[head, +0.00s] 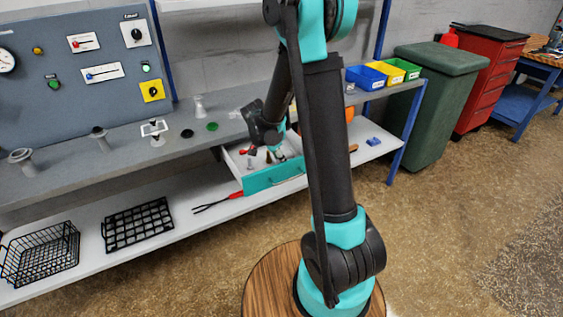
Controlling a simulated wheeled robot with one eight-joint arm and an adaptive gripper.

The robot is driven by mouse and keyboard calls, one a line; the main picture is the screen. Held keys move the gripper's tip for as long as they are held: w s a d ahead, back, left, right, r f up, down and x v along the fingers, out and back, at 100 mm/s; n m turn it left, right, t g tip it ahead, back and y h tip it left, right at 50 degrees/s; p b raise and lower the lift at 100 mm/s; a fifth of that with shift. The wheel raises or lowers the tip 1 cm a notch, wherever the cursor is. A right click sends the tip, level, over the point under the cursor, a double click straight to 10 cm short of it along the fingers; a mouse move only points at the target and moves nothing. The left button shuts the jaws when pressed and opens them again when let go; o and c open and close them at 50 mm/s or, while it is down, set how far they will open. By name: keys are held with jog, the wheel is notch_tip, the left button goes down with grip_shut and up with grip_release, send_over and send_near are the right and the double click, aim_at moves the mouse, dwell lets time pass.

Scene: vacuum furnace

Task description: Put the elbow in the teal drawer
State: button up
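The teal drawer (275,178) is pulled open below the bench top, its teal front facing me. A few small pieces lie inside, including a brownish one (268,157) and a pale one (249,163); I cannot tell whether one is the elbow. My gripper (277,154) points down at the drawer's opening, by its right part. It is small and partly hidden by my arm, so I cannot tell whether its fingers are open or what they hold. No fitting on the bench is clearly recognizable as an elbow.
Metal fittings (21,160) (199,106) and a white-framed piece (154,131) stand on the bench top (60,166). Black wire baskets (42,254) and red-handled tongs (217,201) lie on the lower shelf.

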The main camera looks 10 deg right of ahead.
jog(key=v, duration=1.2)
jog(key=s+d+n, duration=0.1)
jog(key=s+n, duration=0.1)
jog(key=s, duration=0.1)
jog(key=s+d+f+n+y, duration=0.1)
jog(key=s+d+n, duration=0.1)
jog(key=s, duration=0.1)
jog(key=s+d+n+y, duration=0.1)
jog(key=s+d+n, duration=0.1)
jog(key=s, duration=0.1)
jog(key=shift+s+f+t, duration=0.1)
jog(key=shift+f+t, duration=0.3)
jog(key=s+d+f+n+t+y, duration=0.1)
jog(key=s+f+n, duration=0.3)
jog(key=s+n, duration=0.4)
jog(key=s+t+y, duration=0.1)
jog(key=s, duration=0.2)
jog(key=shift+s+d+f, duration=0.2)
jog(key=shift+d+f, duration=0.1)
jog(key=shift+f, duration=0.05)
jog(key=shift+c, duration=0.2)
